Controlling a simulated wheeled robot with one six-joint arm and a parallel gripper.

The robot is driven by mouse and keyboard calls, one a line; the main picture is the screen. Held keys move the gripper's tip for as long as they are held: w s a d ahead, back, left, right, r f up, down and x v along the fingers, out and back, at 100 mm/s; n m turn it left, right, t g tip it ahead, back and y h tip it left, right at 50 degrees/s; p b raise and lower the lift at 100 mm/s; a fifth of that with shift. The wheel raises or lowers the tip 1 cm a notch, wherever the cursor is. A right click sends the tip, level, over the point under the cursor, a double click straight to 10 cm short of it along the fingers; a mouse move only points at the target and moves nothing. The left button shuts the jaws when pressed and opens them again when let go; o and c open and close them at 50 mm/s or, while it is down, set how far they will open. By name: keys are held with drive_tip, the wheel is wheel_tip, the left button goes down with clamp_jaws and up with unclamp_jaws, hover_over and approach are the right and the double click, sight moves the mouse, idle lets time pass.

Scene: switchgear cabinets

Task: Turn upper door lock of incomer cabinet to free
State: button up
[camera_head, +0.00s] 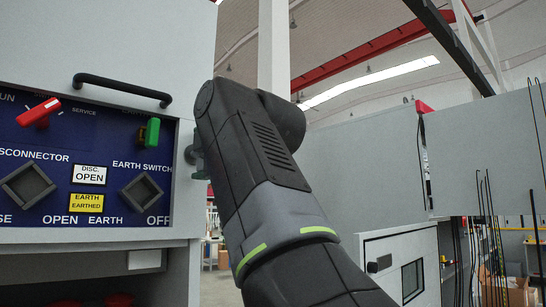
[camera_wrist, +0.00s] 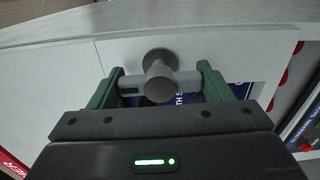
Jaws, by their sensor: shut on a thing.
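The door lock is a grey T-shaped handle (camera_wrist: 160,86) with a round hub on a pale cabinet panel, in the wrist view. Its crossbar lies about level across that picture. My gripper (camera_wrist: 160,71) has green fingers, one at each end of the crossbar, and is shut on the handle. In the head view my arm reaches to the right edge of the cabinet (camera_head: 140,40), beside the blue panel. There my arm hides most of the gripper and the lock; only a small grey-green part shows.
The blue panel (camera_head: 88,205) carries a red switch (camera_head: 38,112), a green switch (camera_head: 152,132) and two dark square knobs. A black bar handle (camera_head: 122,88) juts out above it. Grey cabinets (camera_head: 490,160) stand at the right, with thin hanging rods before them.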

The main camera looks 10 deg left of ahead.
drive_tip(key=o, duration=1)
drive_tip(key=shift+b+v, duration=1.5)
drive_tip(key=shift+v, duration=5.35)
drive_tip(key=shift+w, duration=0.1)
